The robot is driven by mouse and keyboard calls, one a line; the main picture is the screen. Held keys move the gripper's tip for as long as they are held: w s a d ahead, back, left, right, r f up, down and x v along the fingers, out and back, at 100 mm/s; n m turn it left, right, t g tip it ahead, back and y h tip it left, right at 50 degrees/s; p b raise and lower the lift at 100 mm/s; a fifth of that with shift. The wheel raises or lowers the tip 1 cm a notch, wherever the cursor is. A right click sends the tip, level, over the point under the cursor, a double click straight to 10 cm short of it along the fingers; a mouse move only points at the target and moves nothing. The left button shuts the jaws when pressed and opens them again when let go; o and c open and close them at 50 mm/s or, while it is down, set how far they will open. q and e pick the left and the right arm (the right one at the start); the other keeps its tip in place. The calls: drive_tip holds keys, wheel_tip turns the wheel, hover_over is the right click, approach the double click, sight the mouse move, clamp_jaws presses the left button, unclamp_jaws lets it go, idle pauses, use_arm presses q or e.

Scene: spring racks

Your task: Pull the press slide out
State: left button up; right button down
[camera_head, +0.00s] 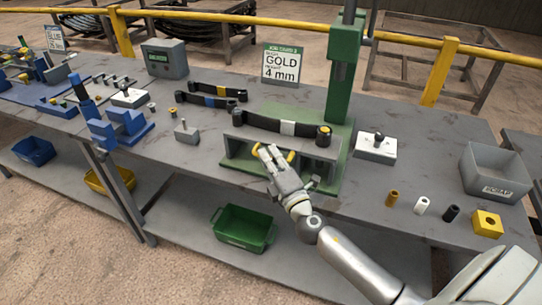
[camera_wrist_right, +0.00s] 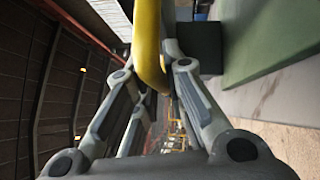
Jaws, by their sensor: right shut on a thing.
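The green press (camera_head: 345,60) stands on the bench with a grey fixture (camera_head: 322,170) on its green base. A black leaf spring (camera_head: 270,125) with a pale middle band lies across the fixture's top. A yellow handle (camera_head: 291,156) is at the fixture's front. My right gripper (camera_head: 268,155) reaches it from the front and is shut on it. In the right wrist view the yellow handle (camera_wrist_right: 148,45) runs between the two fingers. The press slide itself is mostly hidden behind the gripper and in the fixture's shadow. My left gripper does not show.
A sign (camera_head: 283,64) reads gold, 4 mm. More springs (camera_head: 208,100) and blue fixtures (camera_head: 125,125) are at left. A green bin (camera_head: 243,228) is below.

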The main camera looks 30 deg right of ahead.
drive_tip(key=shift+a+f, duration=0.2)
drive_tip(key=shift+f, duration=0.05)
drive_tip(key=c, duration=1.8)
unclamp_jaws()
drive_tip(key=shift+s, duration=0.1)
drive_tip(key=o, duration=0.3)
drive_tip(key=shift+s+r, duration=0.1)
drive_tip(key=shift+r, duration=0.1)
drive_tip(key=s, duration=0.4)
drive_tip(key=s+f, duration=0.1)
drive_tip(key=s, duration=0.3)
drive_tip(key=s+a, duration=0.1)
drive_tip(key=s, duration=0.2)
drive_tip(key=shift+s+f, duration=0.3)
drive_tip(key=shift+s, duration=0.1)
drive_tip(key=shift+d, duration=0.1)
